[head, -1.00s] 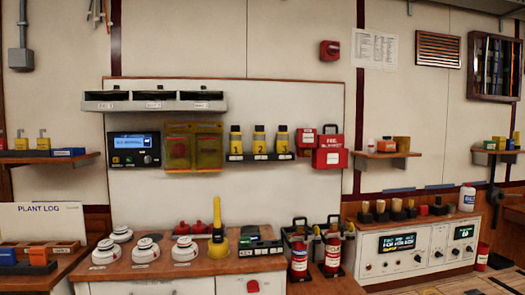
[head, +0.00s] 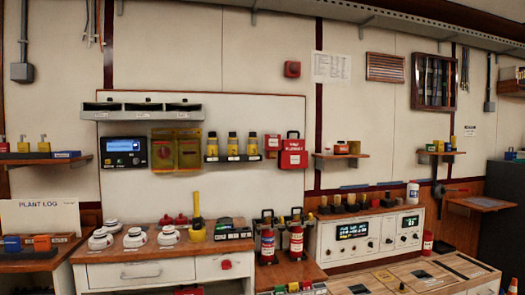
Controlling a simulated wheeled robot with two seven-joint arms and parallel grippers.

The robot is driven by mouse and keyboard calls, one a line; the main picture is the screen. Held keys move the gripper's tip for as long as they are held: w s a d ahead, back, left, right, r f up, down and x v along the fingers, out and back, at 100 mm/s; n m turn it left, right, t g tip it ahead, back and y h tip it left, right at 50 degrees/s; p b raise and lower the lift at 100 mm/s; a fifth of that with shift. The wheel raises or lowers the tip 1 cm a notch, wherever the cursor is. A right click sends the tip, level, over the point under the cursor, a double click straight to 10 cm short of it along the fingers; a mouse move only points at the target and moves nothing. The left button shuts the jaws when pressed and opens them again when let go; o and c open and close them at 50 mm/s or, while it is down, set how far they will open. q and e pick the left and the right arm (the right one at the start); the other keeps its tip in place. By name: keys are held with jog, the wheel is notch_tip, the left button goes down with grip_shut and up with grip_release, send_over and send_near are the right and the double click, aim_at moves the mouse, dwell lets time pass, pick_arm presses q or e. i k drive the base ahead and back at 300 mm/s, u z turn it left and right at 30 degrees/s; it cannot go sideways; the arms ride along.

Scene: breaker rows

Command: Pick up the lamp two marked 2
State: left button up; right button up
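Three yellow lamps with dark tops stand upright in a row on a small dark wall rack (head: 228,158). Lamp two (head: 233,143) is the middle one, between a left lamp (head: 212,144) and a right lamp (head: 252,143). Its 2 is too small to read clearly now, but it showed in the earlier head frame. Nothing hides the lamp. Neither of my grippers is in view.
A red box (head: 292,154) hangs right of the lamps, and yellow pouches (head: 176,150) hang left. The wall between rack and cabinet is mostly bare.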

aim_at(232, 142)
jog(key=z, duration=0.7)
jog(key=i, duration=0.75)
jog(key=z, duration=0.4)
jog(key=i, duration=1)
jog(key=u, duration=0.55)
